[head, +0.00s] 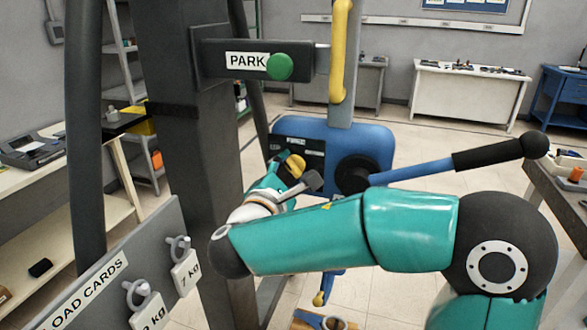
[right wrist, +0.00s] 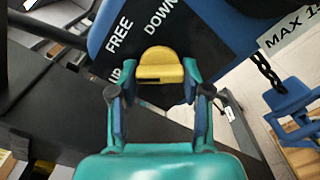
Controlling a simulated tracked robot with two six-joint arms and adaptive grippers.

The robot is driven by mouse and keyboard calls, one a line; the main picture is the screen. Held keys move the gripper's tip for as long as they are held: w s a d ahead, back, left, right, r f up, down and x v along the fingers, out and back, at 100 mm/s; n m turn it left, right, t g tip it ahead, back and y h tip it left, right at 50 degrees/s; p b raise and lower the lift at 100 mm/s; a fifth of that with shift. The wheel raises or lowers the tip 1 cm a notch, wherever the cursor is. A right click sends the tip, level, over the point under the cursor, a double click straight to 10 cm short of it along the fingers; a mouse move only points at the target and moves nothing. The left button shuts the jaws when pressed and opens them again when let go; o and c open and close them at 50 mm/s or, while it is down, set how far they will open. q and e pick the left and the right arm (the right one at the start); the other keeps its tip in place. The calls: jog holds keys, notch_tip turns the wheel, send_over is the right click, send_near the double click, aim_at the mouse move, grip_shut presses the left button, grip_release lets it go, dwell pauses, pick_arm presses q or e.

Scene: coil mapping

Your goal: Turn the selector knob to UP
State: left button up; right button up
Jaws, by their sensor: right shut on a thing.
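The yellow selector knob (right wrist: 160,65) sits on a black plate with the white words UP, FREE and DOWN (right wrist: 160,22). In the head view the knob (head: 295,166) shows small at the left of the blue hoist body (head: 372,142), partly hidden by my gripper. My right gripper (right wrist: 160,95) has one finger on each side of the knob and is shut on it. In the head view my right gripper (head: 290,178) is partly hidden by its own arm. I cannot tell which word the knob points to. My left gripper is in no view.
A blue lever with a black grip (head: 495,152) sticks out right from the hoist body, just above my right arm. A dark post (head: 205,180) stands left of the gripper. A PARK sign with a green button (head: 280,67) is above. A load cards board (head: 125,275) is lower left.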

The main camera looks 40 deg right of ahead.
jog(key=shift+w+a+f, duration=0.1)
jog(key=shift+a+f, duration=0.05)
jog(key=shift+f, duration=0.05)
jog(key=o, duration=1.1)
jog(key=shift+a+r, duration=0.1)
jog(key=shift+r, duration=0.05)
jog(key=shift+o, duration=0.3)
jog(key=shift+r, duration=0.1)
jog(key=v, duration=1.2)
jog(key=shift+f, duration=0.2)
